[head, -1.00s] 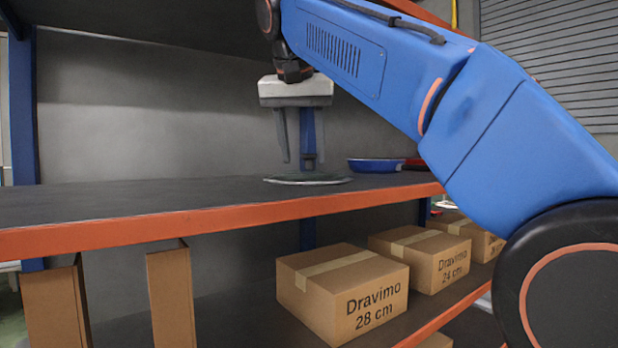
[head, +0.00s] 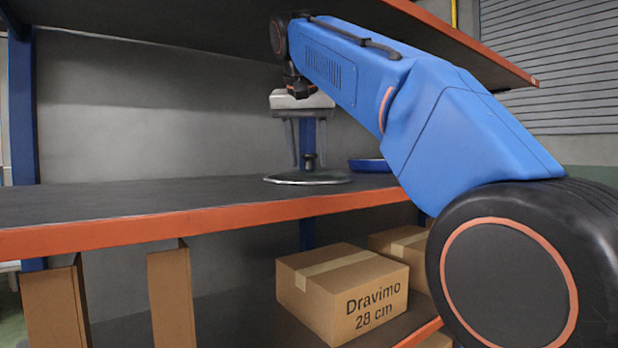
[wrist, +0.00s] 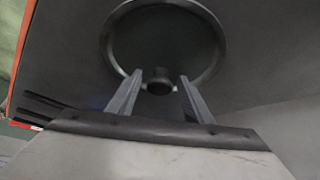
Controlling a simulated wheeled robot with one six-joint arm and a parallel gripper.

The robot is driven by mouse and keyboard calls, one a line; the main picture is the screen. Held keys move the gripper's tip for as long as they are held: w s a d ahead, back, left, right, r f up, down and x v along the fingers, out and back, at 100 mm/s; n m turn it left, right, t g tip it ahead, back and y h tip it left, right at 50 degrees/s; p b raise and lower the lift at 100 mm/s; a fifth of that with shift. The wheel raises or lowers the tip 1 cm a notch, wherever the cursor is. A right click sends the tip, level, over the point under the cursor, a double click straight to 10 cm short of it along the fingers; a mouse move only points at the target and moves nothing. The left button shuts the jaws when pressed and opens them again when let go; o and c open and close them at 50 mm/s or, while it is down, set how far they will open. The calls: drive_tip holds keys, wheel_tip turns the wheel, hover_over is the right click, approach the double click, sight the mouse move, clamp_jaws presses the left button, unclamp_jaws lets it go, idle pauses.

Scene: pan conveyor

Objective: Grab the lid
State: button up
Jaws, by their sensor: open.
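The lid (head: 285,180) lies flat on the dark shelf, a round glass disc with a grey rim and a dark knob (head: 309,161) standing up from its middle. It also shows in the wrist view (wrist: 214,62), with the knob (wrist: 158,84) at its near side in that picture. My gripper (head: 308,160) is open and empty, pointing down over the lid. In the wrist view its two fingers (wrist: 158,88) stand apart on either side of the knob. I cannot tell whether the fingertips are level with the knob or still behind or above it.
A blue pan (head: 368,165) stands on the shelf to the right of the lid. The shelf (head: 130,200) is clear to the left, with an orange front edge. An upper shelf (head: 480,50) is overhead. Cardboard boxes (head: 340,290) sit on the level below.

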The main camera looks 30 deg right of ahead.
clamp_jaws()
drive_tip(key=shift+r, duration=0.25)
idle(0.3)
drive_tip(key=shift+r, duration=0.45)
